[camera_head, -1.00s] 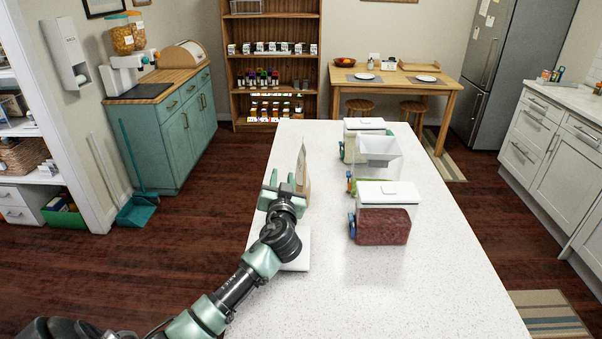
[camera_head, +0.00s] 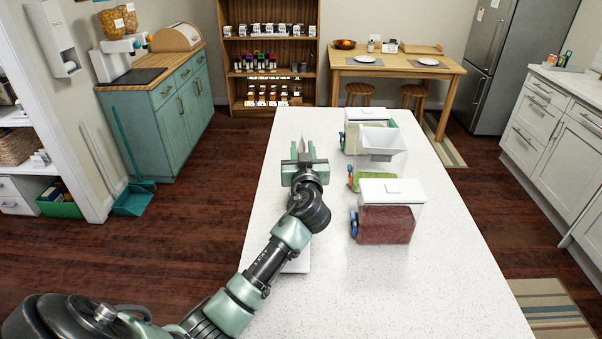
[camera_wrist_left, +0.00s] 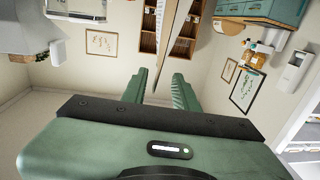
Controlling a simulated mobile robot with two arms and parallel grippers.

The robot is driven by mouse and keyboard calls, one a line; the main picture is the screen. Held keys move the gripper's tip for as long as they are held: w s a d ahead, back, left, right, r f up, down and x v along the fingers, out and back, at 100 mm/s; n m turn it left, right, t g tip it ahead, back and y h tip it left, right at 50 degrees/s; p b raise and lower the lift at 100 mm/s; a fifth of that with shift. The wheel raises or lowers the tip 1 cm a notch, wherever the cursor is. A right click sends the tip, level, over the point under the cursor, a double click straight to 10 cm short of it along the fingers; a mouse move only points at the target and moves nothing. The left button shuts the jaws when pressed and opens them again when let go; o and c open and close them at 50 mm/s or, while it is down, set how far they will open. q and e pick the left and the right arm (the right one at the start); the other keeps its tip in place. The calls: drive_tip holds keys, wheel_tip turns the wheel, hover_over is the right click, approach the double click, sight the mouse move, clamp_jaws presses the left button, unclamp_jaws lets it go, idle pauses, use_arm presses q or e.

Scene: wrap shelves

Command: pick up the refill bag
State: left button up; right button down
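The refill bag is a light brown pouch. In the head view only its thin pointed top (camera_head: 302,144) shows, just beyond my left gripper (camera_head: 304,162), which hides the rest. In the left wrist view the bag (camera_wrist_left: 180,42) appears edge-on, a tall narrow wedge tapering towards the gap between the fingers. The left gripper (camera_wrist_left: 162,85) is open there, with its two green fingers apart on either side of the bag's narrow end. I cannot tell whether a finger touches it. My right gripper is not in view.
The bag is on a white speckled counter (camera_head: 345,290). To its right stand clear bins, the nearest (camera_head: 387,215) with dark red contents, others (camera_head: 381,160) behind. A flat white object (camera_head: 296,266) lies partly under my arm. The counter's front right is clear.

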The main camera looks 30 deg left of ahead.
sight(303, 141)
use_arm(q)
drive_tip(key=p+x, duration=0.1)
drive_tip(key=x, duration=0.2)
drive_tip(key=shift+w+r, duration=0.15)
drive_tip(key=shift+w, duration=0.3)
drive_tip(key=shift+w+a, duration=0.2)
drive_tip(key=shift+w, duration=0.05)
clamp_jaws()
idle(0.9)
